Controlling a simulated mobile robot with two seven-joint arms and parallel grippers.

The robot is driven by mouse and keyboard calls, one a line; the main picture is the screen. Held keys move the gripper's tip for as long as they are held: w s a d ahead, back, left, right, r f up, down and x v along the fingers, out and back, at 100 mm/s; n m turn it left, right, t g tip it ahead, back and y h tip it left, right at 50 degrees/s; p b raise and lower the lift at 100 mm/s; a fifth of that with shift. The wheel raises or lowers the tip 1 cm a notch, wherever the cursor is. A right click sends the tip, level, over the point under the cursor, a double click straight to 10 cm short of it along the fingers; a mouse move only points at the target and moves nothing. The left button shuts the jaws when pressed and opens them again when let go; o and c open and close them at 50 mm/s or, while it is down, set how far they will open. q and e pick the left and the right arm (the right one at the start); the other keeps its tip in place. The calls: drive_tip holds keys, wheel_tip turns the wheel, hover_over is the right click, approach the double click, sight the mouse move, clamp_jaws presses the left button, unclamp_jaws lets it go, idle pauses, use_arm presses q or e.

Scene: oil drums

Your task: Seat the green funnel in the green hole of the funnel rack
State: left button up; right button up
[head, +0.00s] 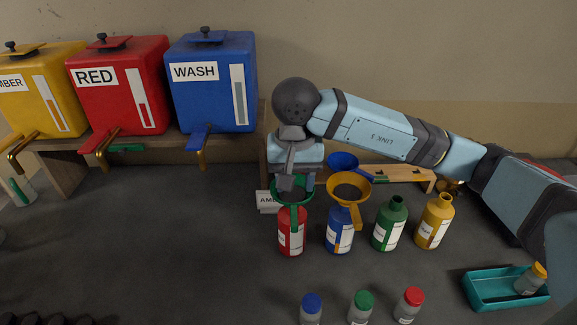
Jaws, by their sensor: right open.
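The green funnel (303,189) sits on the mouth of the red bottle (291,238). My right gripper (296,184) points down at the funnel's rim, with its fingers open; whether they touch it I cannot tell. The wooden funnel rack (412,175) stands behind the bottles, with green and yellow marks on its top. Its left part is hidden by my right arm and the funnels. A blue funnel (343,160) is at its left part. My left gripper is not in view.
A yellow funnel (362,187) is over the blue bottle (340,236). Green (390,230) and yellow (435,226) bottles stand to the right. Capped jars (361,303) stand in front. A teal tray (482,291) holds a jar. Red, blue and yellow tanks (120,90) are at left.

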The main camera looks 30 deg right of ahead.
sight(293, 211)
wheel_tip(293, 211, down, 11)
drive_tip(key=shift+r+p, duration=0.15)
drive_tip(key=shift+p, duration=0.9)
drive_tip(key=shift+f, duration=0.8)
drive_tip(key=shift+c, duration=0.2)
clamp_jaws()
drive_tip(key=shift+r, duration=0.8)
drive_tip(key=shift+r, duration=0.15)
drive_tip(key=shift+r+p, duration=0.65)
drive_tip(key=shift+r, duration=1.45)
